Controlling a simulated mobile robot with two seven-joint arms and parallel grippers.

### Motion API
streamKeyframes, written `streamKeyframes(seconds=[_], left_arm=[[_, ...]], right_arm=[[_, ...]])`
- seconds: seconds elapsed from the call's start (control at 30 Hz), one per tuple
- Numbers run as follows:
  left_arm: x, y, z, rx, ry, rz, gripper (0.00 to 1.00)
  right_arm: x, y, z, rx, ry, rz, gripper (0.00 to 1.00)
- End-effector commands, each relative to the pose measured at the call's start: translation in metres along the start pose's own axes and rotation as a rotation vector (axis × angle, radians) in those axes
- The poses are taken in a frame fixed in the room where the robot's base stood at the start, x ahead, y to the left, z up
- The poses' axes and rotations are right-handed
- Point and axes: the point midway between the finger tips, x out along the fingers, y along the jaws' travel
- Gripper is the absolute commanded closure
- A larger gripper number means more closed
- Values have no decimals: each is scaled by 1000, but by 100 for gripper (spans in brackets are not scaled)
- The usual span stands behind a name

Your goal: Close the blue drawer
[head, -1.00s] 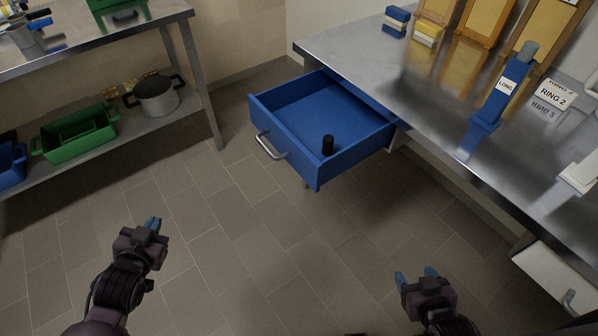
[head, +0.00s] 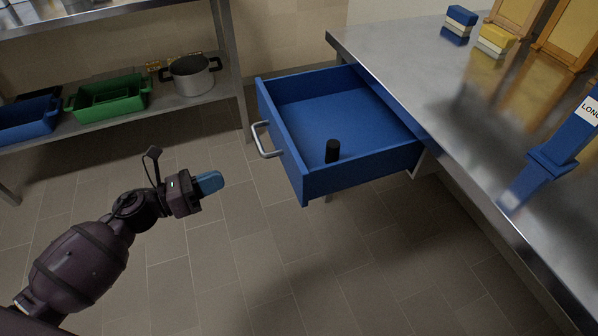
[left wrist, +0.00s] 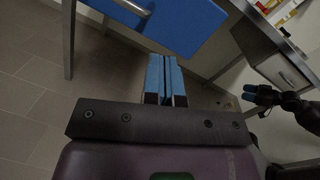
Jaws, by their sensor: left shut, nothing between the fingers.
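The blue drawer (head: 358,180) stands pulled out from under the steel table. Its metal bar handle (head: 266,141) is on the front panel, which faces left. A small black cylinder (head: 332,151) stands upright inside the drawer. My left gripper (head: 210,183) is shut and empty, left of and below the drawer front, apart from the handle. In the left wrist view its blue fingers (left wrist: 166,78) are together, with the drawer front (left wrist: 185,22) beyond them. My right gripper (left wrist: 262,94) shows at the right edge of that view; its blue fingers look apart.
The steel table (head: 400,62) carries a blue stand labelled LONG (head: 560,150), stacked blocks (head: 495,40) and yellow-fronted bins. A shelf at left holds a green crate (head: 110,98), a blue crate (head: 28,120) and a pot (head: 192,75). The floor before the drawer is clear.

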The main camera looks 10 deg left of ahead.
Motion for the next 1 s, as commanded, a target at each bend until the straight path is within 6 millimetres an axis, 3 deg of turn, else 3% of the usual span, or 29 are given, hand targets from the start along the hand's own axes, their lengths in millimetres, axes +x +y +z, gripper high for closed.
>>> streamKeyframes(seconds=[0.2,0.47,1.0], left_arm=[[-2,-16,-10,274,41,-110,100],[8,-18,-10,327,35,-116,100],[98,-28,-14,324,34,-116,100]], right_arm=[[-2,0,0,1,-5,-1,37],[-4,-2,9,5,-27,-2,37],[-4,-1,9,3,-24,0,37]])
